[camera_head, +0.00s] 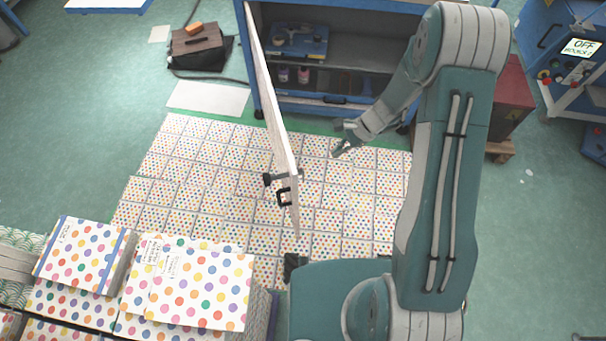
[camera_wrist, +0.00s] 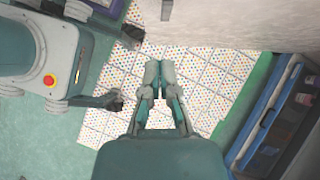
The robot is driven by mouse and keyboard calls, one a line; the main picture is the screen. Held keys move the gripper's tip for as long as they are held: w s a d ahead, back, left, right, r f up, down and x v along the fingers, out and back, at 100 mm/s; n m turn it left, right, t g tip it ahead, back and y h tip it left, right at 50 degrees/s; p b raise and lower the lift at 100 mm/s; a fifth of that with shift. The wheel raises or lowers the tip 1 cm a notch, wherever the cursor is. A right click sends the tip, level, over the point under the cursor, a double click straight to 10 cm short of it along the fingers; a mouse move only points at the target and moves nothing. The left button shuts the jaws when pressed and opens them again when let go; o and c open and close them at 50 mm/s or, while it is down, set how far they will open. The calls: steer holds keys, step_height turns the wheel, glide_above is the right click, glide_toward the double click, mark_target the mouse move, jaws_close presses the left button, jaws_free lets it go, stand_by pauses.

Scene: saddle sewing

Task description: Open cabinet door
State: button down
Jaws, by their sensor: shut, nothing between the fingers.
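The blue cabinet (camera_head: 350,105) stands at the back of the head view, and its shelves show. Its white door (camera_head: 270,95) is swung wide open, seen nearly edge-on, hinged at the cabinet's left side. A black handle (camera_head: 284,197) sits near the door's free end. My gripper (camera_head: 338,152) is to the right of the door, in front of the cabinet opening, apart from both. In the wrist view my gripper (camera_wrist: 159,66) is shut and empty over the dotted floor. The door (camera_wrist: 215,30) is at the top there, and the cabinet (camera_wrist: 265,115) is at the right.
Dotted boxes (camera_head: 200,280) are stacked at the lower left. A dark box (camera_head: 197,48) lies on the floor behind the door's left side. A red box (camera_head: 508,100) stands right of the cabinet. Dotted tiles (camera_head: 200,165) cover the floor in front.

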steer(key=d+m+y, duration=0.1)
steer(key=d, duration=0.1)
glide_toward(303, 174)
steer(key=s+a+r+x, duration=0.1)
steer(key=s+x, duration=0.1)
steer(key=x, duration=0.6)
steer(key=shift+w+f+g, duration=0.1)
steer(key=shift+w+g, duration=0.1)
steer(key=shift+g, duration=0.1)
steer(key=shift+a, duration=0.15)
